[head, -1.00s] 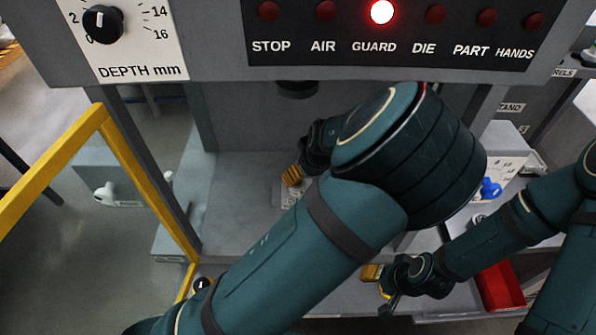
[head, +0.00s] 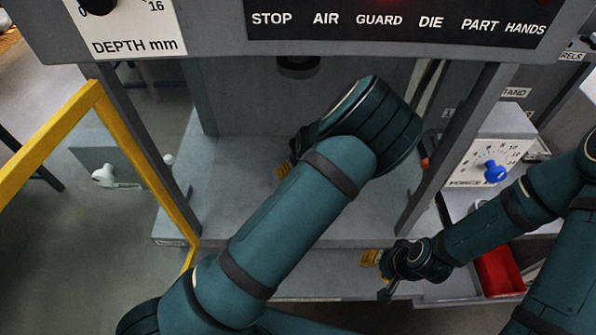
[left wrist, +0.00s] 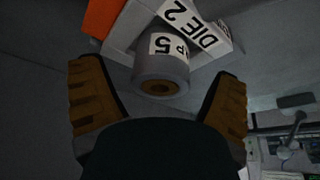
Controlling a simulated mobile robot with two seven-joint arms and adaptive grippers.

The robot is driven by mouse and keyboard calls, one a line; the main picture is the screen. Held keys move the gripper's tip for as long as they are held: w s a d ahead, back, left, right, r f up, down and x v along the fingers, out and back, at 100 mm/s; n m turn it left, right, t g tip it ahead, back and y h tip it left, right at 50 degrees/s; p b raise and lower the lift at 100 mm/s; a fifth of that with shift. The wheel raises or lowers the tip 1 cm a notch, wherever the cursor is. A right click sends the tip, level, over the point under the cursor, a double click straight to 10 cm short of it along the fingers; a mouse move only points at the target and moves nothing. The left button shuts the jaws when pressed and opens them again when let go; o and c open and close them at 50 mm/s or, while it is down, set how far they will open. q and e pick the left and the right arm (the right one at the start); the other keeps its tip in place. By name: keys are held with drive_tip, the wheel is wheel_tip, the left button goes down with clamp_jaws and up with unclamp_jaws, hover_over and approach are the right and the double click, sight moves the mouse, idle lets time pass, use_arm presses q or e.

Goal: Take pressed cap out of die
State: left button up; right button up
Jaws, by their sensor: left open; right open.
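In the left wrist view, a grey round cap (left wrist: 160,68) with a white label ending in "P 5" and a brown centre hole sits at the die (left wrist: 196,32), whose label reads "DIE 2". My left gripper (left wrist: 160,76) is open, its two ribbed yellow-brown fingers on either side of the cap, with visible gaps. Whether the cap is seated in the die or only against it, I cannot tell. In the head view my left arm hides the cap and die; only a yellow finger of the left gripper (head: 283,170) shows. My right gripper (head: 377,276) is open and empty at the front ledge.
The press ram (head: 298,66) hangs above the press bed (head: 215,205). A yellow guard frame (head: 60,150) stands at the left. A blue knob (head: 495,172) and a red bin (head: 498,272) are at the right. An orange part (left wrist: 103,16) lies beside the die.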

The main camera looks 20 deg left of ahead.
use_arm(q)
drive_tip(key=shift+w+a+f, duration=0.15)
drive_tip(key=shift+a+f, duration=0.05)
drive_tip(key=shift+f, duration=0.45)
drive_tip(key=c, duration=1.4)
drive_tip(key=shift+r, duration=0.2)
